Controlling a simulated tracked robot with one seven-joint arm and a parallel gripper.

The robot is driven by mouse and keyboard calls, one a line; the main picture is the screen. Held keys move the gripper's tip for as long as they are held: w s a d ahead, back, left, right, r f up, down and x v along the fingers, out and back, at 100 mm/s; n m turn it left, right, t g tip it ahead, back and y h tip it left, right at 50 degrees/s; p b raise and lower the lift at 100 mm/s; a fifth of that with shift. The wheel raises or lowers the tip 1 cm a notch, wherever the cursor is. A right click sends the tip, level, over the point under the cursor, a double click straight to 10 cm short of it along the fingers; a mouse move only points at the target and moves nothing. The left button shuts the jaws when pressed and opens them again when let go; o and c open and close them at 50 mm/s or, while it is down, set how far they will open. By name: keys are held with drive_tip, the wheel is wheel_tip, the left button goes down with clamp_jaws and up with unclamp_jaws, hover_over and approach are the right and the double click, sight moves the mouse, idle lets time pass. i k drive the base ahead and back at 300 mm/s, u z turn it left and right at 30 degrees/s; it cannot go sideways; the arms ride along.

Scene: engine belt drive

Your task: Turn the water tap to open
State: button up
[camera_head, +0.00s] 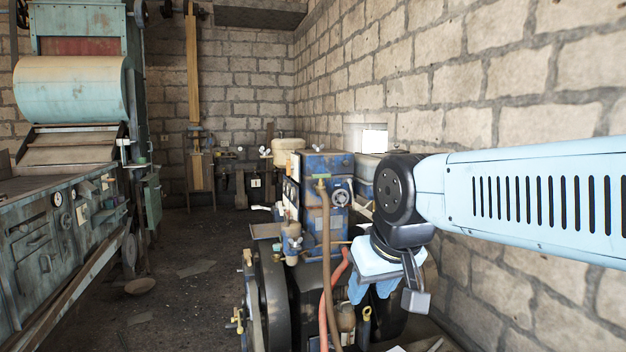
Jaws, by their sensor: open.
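A small greenish tap-like fitting (321,183) sits at the top of a brown hose (326,240), in front of the blue engine housing (332,165). A brass tap-like fitting (237,321) is low on the left of the engine, beside the dark wheel. I cannot tell for sure which one is the water tap, or how its handle is turned. My gripper (371,292) points down over the right side of the engine. It is open, apart from both fittings, and no held object shows. My wrist partly hides the engine's right side.
A large dark wheel (275,300) and a red hose (335,290) are at the engine's front. A stone wall (480,70) runs close along the right. A green machine (70,90) stands at left. The floor (190,270) between is mostly clear, with a small bowl (140,286).

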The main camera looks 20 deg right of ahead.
sight(321, 177)
drive_tip(key=u, duration=0.05)
drive_tip(key=i, duration=1)
drive_tip(key=z, duration=0.05)
